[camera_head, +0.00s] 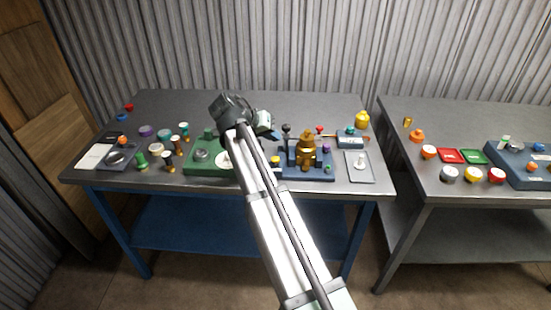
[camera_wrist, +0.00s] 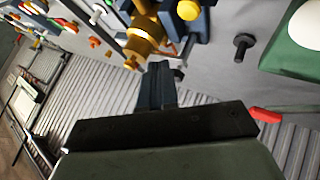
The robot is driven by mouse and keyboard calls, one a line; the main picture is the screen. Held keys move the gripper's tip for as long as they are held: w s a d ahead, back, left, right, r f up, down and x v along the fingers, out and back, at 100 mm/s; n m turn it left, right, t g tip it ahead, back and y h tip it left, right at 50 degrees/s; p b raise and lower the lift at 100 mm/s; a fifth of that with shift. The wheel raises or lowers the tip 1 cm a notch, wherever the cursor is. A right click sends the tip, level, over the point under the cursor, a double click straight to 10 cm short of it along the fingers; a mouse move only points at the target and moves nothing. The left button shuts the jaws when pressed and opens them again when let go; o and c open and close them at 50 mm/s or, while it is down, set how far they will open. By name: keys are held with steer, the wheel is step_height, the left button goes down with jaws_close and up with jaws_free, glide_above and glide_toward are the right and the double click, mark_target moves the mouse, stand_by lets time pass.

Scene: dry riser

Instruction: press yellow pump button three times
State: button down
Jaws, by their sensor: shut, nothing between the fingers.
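The yellow button (camera_head: 276,160) sits at the left of the blue base (camera_head: 305,172) on the left table, beside a brass fitting (camera_head: 307,150). In the wrist view the yellow button (camera_wrist: 188,10) shows near the top edge, with the brass fitting (camera_wrist: 145,35) left of it. My gripper (camera_wrist: 158,68) is shut and empty, its fingertips pointing toward the fitting and base. In the head view my arm covers the area just left of the button, and the fingertips are hard to make out. I see no contact with the button.
A green base (camera_head: 205,170) with a white dome stands left of the blue base. A dark upright knob (camera_wrist: 243,42) is near my fingers in the wrist view. A grey plate (camera_head: 359,174) lies to the right. A yellow bulb-shaped object (camera_head: 362,120) stands at the back right corner.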

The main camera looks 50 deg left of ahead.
mark_target(273, 159)
stand_by(0.3)
step_height(273, 159, up, 4)
steer(key=shift+f, duration=0.1)
stand_by(0.3)
steer(key=shift+f, duration=0.15)
steer(key=shift+f, duration=4.25)
steer(key=shift+f, duration=1.25)
steer(key=shift+r, duration=1.25)
steer(key=shift+r, duration=0.1)
